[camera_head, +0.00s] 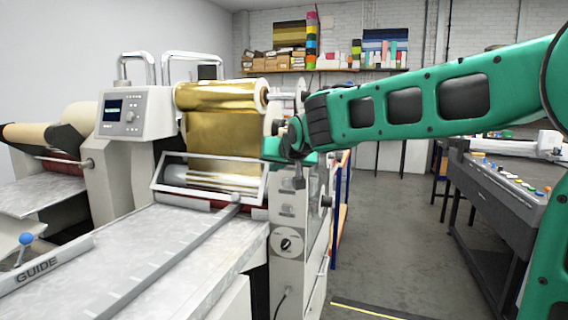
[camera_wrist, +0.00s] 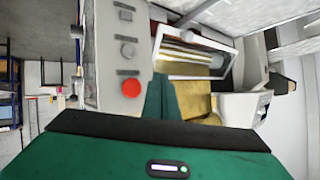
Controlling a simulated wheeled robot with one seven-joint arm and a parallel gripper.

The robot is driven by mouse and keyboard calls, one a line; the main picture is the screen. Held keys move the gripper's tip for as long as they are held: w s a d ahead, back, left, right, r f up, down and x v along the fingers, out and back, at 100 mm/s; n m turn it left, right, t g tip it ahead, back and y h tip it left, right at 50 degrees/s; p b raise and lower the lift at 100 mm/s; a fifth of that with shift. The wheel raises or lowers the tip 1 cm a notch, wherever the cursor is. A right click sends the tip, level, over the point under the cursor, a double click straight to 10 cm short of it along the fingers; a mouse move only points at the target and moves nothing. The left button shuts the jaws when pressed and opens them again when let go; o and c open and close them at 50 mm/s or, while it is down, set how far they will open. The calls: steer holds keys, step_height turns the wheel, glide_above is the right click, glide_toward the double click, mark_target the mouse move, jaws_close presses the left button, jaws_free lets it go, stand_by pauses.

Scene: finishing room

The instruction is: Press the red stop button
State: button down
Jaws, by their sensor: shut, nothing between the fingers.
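The red stop button (camera_wrist: 131,88) shows in the wrist view, round and raised on the pale side panel (camera_wrist: 107,60) of the foiling machine, below a row of small dark controls. My gripper (camera_wrist: 161,82) is shut and empty, its green fingers just right of the button in that view. I cannot tell the gap in depth, but the fingers do not cover the button. In the head view my gripper (camera_head: 272,149) is in front of the gold foil roll, at the machine's right end. The button cannot be made out there.
The machine carries a gold foil roll (camera_head: 221,120), a tilted metal frame (camera_head: 208,180) and a control box (camera_head: 134,112). A rotary switch (camera_head: 287,244) is lower on its end panel. A dark bench (camera_head: 495,195) stands right; grey floor between is open.

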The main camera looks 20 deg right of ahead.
steer(key=w+d, duration=0.4)
steer(key=w, duration=0.1)
steer(key=shift+w+d, duration=0.15)
steer(key=shift+w, duration=0.2)
steer(key=shift+w, duration=0.1)
stand_by(1.9)
steer(key=shift+w+d+r, duration=0.1)
steer(key=shift+w+d, duration=0.1)
steer(key=shift+w+d, duration=0.25)
steer(key=shift+w, duration=0.05)
stand_by(0.9)
stand_by(0.3)
steer(key=shift+s+a, duration=0.5)
steer(key=shift+s, duration=0.15)
steer(key=shift+s+a, duration=0.75)
steer(key=shift+s, duration=0.3)
steer(key=shift+s+a, duration=0.7)
steer(key=shift+s, duration=0.3)
